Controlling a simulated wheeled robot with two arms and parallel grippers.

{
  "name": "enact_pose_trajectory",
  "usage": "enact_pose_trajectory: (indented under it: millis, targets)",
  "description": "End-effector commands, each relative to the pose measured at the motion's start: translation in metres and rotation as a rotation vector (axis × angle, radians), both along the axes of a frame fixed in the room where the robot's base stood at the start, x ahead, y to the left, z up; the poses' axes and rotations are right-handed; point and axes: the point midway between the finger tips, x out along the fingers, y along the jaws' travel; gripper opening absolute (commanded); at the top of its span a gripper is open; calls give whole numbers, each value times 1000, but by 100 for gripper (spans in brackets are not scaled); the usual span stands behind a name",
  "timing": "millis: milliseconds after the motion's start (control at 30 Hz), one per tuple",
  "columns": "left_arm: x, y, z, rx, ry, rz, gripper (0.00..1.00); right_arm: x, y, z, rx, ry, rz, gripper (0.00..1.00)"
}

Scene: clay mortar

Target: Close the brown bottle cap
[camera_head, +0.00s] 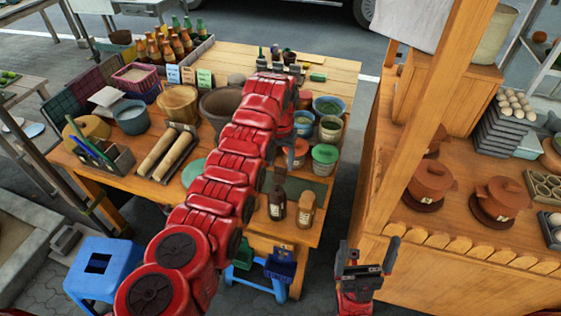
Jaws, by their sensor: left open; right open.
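A dark brown bottle (277,206) stands upright near the front edge of the wooden table, with a pale label. A lighter amber bottle (306,211) stands just right of it. Both tops look dark or brown; I cannot tell whether a cap is loose or seated.
Pots and jars, including a green-lidded jar (324,158), crowd the table behind the bottles. Rolling pins (165,153) lie on a tray at left. A second wooden counter (440,262) with clay pots and a post stands at right. A blue stool (100,268) stands at lower left.

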Motion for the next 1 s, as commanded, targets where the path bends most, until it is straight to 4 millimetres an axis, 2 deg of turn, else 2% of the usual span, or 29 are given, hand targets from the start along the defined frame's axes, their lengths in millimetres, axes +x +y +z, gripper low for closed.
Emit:
enact_pose_trajectory:
  millis: [200,500,833,1000]
  targets:
    - [0,0,-18,0,-2,0,60,0,0,7,0,0,0,100]
    - [1,0,-20,0,-2,0,58,0,0,7,0,0,0,100]
    - [1,0,-20,0,-2,0,0,0,0,7,0,0,0,100]
    - [1,0,-20,0,-2,0,0,0,0,7,0,0,0,100]
